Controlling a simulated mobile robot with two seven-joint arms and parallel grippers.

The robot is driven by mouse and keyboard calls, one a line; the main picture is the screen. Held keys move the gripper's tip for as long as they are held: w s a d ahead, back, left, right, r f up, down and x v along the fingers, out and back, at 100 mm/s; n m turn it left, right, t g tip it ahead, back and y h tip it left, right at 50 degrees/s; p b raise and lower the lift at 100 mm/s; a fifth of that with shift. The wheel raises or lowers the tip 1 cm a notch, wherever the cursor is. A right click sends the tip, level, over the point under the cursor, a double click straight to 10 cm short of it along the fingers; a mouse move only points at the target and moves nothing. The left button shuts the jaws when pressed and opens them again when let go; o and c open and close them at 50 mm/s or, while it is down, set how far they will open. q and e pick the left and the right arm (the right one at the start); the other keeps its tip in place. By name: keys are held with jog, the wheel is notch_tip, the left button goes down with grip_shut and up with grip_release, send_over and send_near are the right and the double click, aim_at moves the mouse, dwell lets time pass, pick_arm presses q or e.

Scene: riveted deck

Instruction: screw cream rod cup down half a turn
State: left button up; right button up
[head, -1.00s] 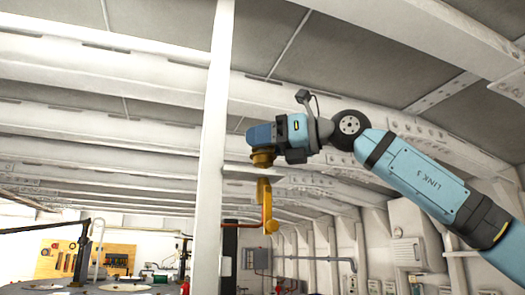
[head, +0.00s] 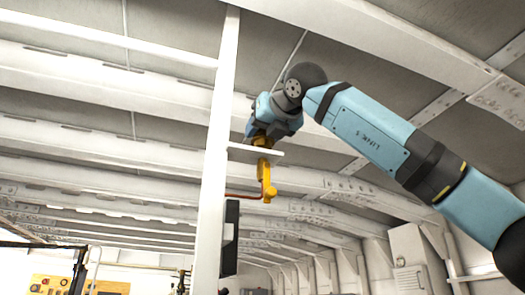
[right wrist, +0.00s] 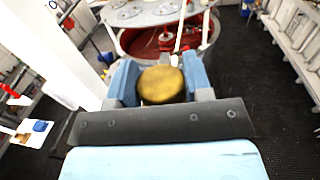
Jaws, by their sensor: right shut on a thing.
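The cream rod cup is a round brass-coloured cap; it shows between the two blue fingers in the right wrist view (right wrist: 161,85). In the head view a small part of the cup (head: 261,141) shows just above a white shelf plate (head: 250,152) on the post. My right gripper (head: 262,136) comes down over the cup from above and is shut on it, one finger on each side. The cup's underside and any thread are hidden. A yellow fitting (head: 265,175) hangs below the plate. My left gripper is not in view.
A white upright post (head: 212,190) stands close to the left of my right gripper. A red pipe (head: 243,196) runs from the yellow fitting towards the post. A black box (head: 230,238) hangs lower down. The space right of the fitting is clear.

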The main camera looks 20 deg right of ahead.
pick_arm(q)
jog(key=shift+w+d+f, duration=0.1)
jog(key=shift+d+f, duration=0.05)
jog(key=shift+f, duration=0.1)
pick_arm(e)
jog(key=shift+r+m+h, duration=0.1)
jog(key=shift+m+h, duration=0.3)
jog(key=shift+h, duration=0.2)
jog(key=o, duration=0.9)
pick_arm(q)
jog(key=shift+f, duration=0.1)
jog(key=shift+b, duration=0.3)
pick_arm(e)
jog(key=shift+s, duration=0.15)
jog(key=shift+s, duration=0.35)
pick_arm(q)
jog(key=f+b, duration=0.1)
jog(key=b, duration=0.1)
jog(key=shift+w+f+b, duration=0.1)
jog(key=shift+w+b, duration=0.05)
jog(key=shift+b, duration=0.15)
pick_arm(e)
jog(key=s, duration=0.4)
jog(key=s+d, duration=0.1)
jog(key=s, duration=0.8)
jog(key=shift+d, duration=0.15)
